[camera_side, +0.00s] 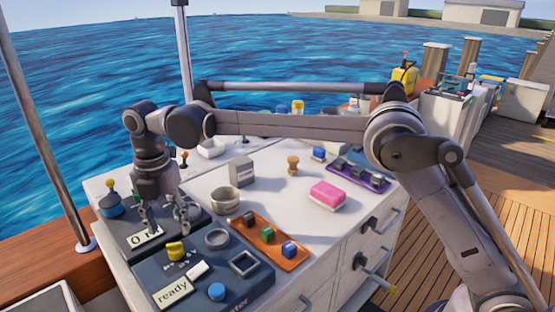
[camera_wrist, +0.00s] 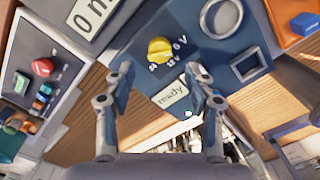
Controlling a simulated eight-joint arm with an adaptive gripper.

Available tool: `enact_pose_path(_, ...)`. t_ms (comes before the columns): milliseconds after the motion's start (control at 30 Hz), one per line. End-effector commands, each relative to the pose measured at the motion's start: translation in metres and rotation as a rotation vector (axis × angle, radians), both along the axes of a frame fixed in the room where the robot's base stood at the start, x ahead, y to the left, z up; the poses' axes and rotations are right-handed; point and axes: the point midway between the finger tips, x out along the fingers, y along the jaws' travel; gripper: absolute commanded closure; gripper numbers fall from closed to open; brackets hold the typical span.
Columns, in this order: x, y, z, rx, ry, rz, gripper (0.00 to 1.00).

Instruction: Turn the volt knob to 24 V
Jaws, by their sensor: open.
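The volt knob (camera_side: 176,251) is a yellow knob on a dark blue panel (camera_side: 245,280), also seen in the wrist view (camera_wrist: 160,50). Small white volt marks, including "6 V", sit around it in the wrist view; the others are too small to read surely. Which mark the knob points at I cannot tell. My gripper (camera_side: 167,222) is open and empty, pointing down above the panels, behind the knob in the side view. In the wrist view, its two fingers (camera_wrist: 161,78) are spread on either side, with the knob just beyond the fingertips, apart from them.
A "ready" sign (camera_wrist: 171,94) and a blue button (camera_side: 216,291) are near the knob. A round ring (camera_side: 216,238) and square frame (camera_side: 244,263) stand on the same panel. An orange tray (camera_side: 297,261) with coloured blocks, a grey cup (camera_side: 225,200) and a pink sponge (camera_side: 327,194) lie beyond.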

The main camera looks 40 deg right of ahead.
Motion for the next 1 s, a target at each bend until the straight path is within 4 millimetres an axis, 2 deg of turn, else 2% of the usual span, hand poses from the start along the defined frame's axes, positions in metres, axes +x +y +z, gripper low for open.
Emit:
enact_pose_path(100,0.000,0.000,-0.021,0.000,0.000,-0.001,0.45)
enact_pose_path(300,0.000,0.000,-0.048,0.000,0.000,-0.002,0.45)
enact_pose_path(500,0.000,0.000,-0.059,0.000,0.000,-0.002,0.45)
enact_pose_path(767,0.000,0.000,-0.061,0.000,0.000,-0.002,0.45)
enact_pose_path(800,0.000,0.000,-0.061,0.000,0.000,-0.002,0.48)
enact_pose_path(967,0.000,0.000,-0.060,0.000,0.000,-0.002,0.94)
enact_pose_path(1000,0.000,0.000,-0.060,0.000,0.000,-0.002,0.99)
